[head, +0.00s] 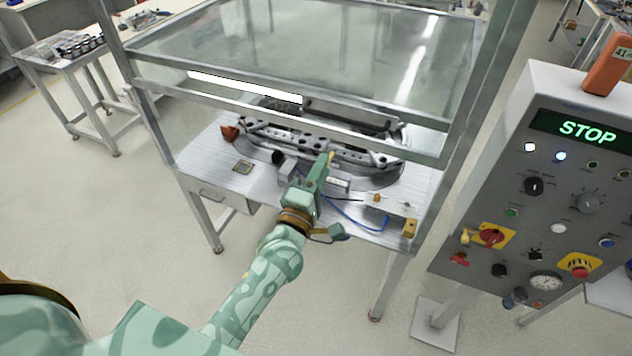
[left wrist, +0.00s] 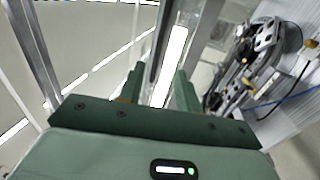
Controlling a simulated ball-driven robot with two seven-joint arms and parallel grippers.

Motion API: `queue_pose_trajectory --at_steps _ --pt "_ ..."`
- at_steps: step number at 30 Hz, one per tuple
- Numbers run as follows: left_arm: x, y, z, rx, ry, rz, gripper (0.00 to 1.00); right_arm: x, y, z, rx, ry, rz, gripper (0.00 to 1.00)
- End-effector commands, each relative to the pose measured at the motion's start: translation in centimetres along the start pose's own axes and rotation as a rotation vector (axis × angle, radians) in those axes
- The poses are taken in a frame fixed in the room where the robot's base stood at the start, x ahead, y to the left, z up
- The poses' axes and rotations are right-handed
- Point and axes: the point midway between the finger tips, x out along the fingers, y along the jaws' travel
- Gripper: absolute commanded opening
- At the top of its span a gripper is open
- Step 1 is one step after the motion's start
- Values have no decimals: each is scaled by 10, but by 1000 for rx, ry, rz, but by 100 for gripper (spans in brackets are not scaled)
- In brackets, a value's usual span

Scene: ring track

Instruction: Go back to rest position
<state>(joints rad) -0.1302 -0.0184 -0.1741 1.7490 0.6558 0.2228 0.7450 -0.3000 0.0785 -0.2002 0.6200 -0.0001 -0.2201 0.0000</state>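My left arm reaches in from the lower left in the head view. Its green gripper (head: 323,168) is in front of the metal ring track (head: 360,150) on the workbench, beneath the glass-framed enclosure. In the left wrist view the two fingers (left wrist: 160,82) stand apart with nothing between them. The ring track also shows at the right of the left wrist view (left wrist: 245,62). The gripper hides part of the track's front edge in the head view. My right gripper is not in view.
The enclosure's metal frame (head: 300,113) crosses above the bench (head: 215,165). A blue cable (head: 355,222) and a small fixture (head: 395,205) lie at the bench's front right. A control panel (head: 560,190) reading STOP stands right. Open floor (head: 120,225) lies left.

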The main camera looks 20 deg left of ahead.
Motion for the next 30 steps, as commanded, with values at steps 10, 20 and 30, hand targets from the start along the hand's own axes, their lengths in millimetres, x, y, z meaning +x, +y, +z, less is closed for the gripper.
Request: queue_pose_trajectory --at_steps 10,20,30 --pt "-26 0 0 0 0 2 34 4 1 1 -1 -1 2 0" --pt "-25 0 0 0 0 1 34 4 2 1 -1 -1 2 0" --pt "-55 -111 20 523 -180 -241 34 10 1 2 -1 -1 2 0"
